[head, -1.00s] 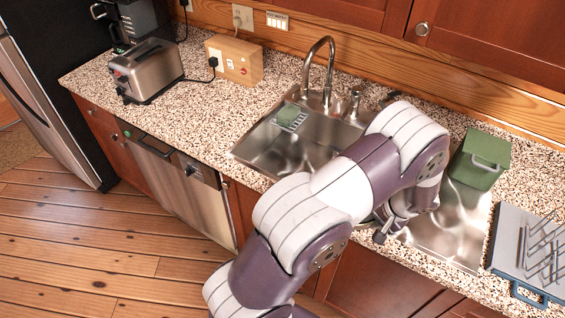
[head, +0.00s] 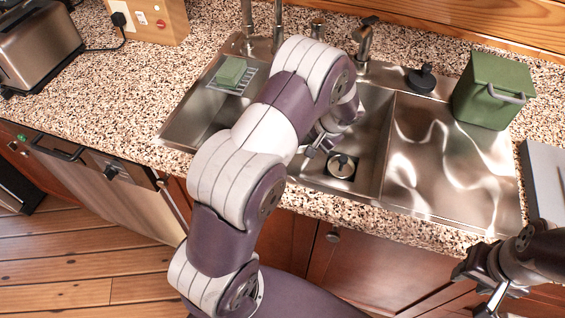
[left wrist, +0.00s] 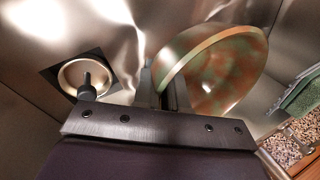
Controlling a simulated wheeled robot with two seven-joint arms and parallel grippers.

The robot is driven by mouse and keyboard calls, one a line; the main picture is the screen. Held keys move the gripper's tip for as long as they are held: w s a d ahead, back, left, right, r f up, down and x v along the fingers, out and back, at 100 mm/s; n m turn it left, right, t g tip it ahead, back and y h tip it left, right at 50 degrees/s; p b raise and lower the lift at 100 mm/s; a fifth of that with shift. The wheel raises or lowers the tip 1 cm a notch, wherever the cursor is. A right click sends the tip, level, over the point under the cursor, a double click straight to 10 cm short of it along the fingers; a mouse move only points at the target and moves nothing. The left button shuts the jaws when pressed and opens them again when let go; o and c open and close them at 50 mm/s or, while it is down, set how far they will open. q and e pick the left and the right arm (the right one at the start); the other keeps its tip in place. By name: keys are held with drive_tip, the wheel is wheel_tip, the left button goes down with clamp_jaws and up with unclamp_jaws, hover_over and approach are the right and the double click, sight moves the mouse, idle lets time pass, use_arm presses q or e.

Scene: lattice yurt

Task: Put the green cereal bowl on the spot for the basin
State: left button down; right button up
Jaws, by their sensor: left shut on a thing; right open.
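My left gripper (head: 318,146) reaches down into the sink (head: 372,155). In the left wrist view its fingers (left wrist: 170,92) are shut on the rim of a green-and-brown mottled bowl (left wrist: 225,72), the likely green cereal bowl, which is tilted. In the head view my arm hides the bowl. A round drain strainer with a dark knob (head: 342,165) lies in the sink floor near this gripper; it also shows in the left wrist view (left wrist: 84,77). My right gripper (head: 484,285) is open and empty at the lower right, in front of the counter. No distinct spot for a basin is marked.
A green sponge (head: 231,71) sits on a small rack at the sink's left. A green lidded box (head: 493,90) stands at the right back. The sink's right drainboard (head: 450,170) is bare. Faucet (head: 364,40) and black stopper (head: 422,78) are behind.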

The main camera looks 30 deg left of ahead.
use_arm(q)
drive_tip(key=f, duration=0.3)
drive_tip(key=shift+w, duration=0.25)
drive_tip(key=f, duration=0.3)
drive_tip(key=shift+s+d+f, duration=0.1)
drive_tip(key=shift+s+f, duration=0.05)
drive_tip(key=shift+s, duration=0.1)
drive_tip(key=shift+w+f, duration=0.1)
drive_tip(key=shift+f, duration=0.15)
drive_tip(key=c, duration=1.2)
unclamp_jaws()
drive_tip(key=shift+r, duration=0.1)
drive_tip(key=shift+r, duration=0.3)
drive_tip(key=v, duration=1.1)
drive_tip(key=shift+d+r, duration=0.2)
drive_tip(key=shift+r, duration=0.05)
